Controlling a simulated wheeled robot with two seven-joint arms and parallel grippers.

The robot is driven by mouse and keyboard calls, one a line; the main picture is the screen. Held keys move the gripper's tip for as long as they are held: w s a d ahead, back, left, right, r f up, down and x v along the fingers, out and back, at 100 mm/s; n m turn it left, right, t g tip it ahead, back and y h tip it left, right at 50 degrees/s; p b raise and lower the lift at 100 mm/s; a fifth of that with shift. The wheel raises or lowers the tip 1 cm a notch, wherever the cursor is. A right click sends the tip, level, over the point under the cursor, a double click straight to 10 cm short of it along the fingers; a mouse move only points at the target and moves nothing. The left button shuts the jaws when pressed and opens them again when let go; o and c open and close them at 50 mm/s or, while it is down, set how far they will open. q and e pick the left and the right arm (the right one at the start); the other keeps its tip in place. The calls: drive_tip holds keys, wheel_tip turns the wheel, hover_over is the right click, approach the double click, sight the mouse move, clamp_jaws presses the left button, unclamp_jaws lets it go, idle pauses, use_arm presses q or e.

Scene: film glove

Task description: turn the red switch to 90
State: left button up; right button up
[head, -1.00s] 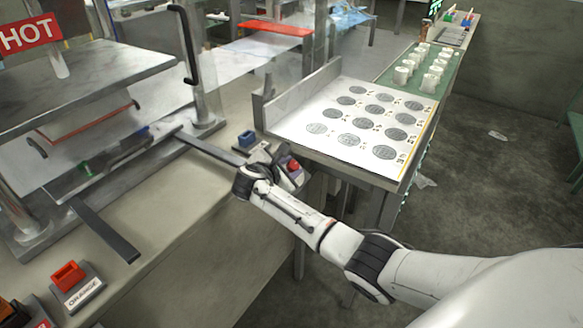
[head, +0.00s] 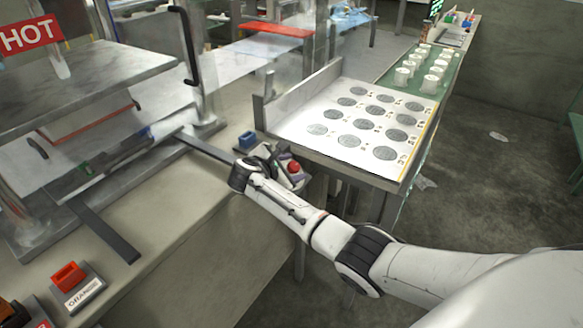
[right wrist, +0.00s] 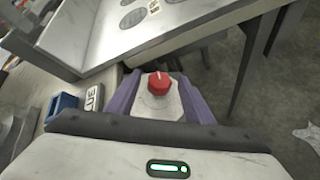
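The red switch is a round red knob (head: 293,167) on a pale plate at the counter's right end. In the right wrist view the red knob (right wrist: 158,84) shows a short white mark on its top, pointing roughly up the picture. Faint dial marks around it are too small to read. My right gripper (right wrist: 159,80) is open, with its purple fingers on either side of the knob and plate, apart from the knob. In the head view my right gripper (head: 284,166) is partly hidden by its own wrist. My left gripper is not in view.
A blue switch (head: 246,141) with a label stands just left of the knob. An orange switch (head: 69,276) sits at the lower left. A press with a HOT sign (head: 30,36) fills the left. A white panel of grey discs (head: 352,105) lies close behind the knob.

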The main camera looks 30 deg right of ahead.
drive_tip(key=shift+a, duration=0.1)
drive_tip(key=v, duration=1)
drive_tip(key=shift+s, duration=0.1)
drive_tip(key=s+a+f+m+y, duration=0.1)
drive_tip(key=s+a+f+y, duration=0.2)
drive_tip(key=f, duration=0.4)
drive_tip(key=s+a+f+m+t+y, duration=0.1)
drive_tip(key=s+a+f+y, duration=0.15)
drive_tip(key=s+f, duration=0.35)
drive_tip(key=s+a+f+m+y, duration=0.2)
drive_tip(key=s+a+f, duration=0.1)
drive_tip(key=f, duration=0.5)
drive_tip(key=s+a+m+t+y, duration=0.1)
drive_tip(key=s+a+m+y, duration=0.1)
drive_tip(key=s+m, duration=0.3)
drive_tip(key=s+a+f+m+t+y, duration=0.1)
drive_tip(key=s+a+m+y, duration=0.2)
drive_tip(key=s, duration=1.1)
drive_tip(key=a+m, duration=0.1)
drive_tip(key=m, duration=0.1)
drive_tip(key=shift+s+f+m, duration=0.15)
drive_tip(key=shift+f+m, duration=0.15)
drive_tip(key=shift+f, duration=0.05)
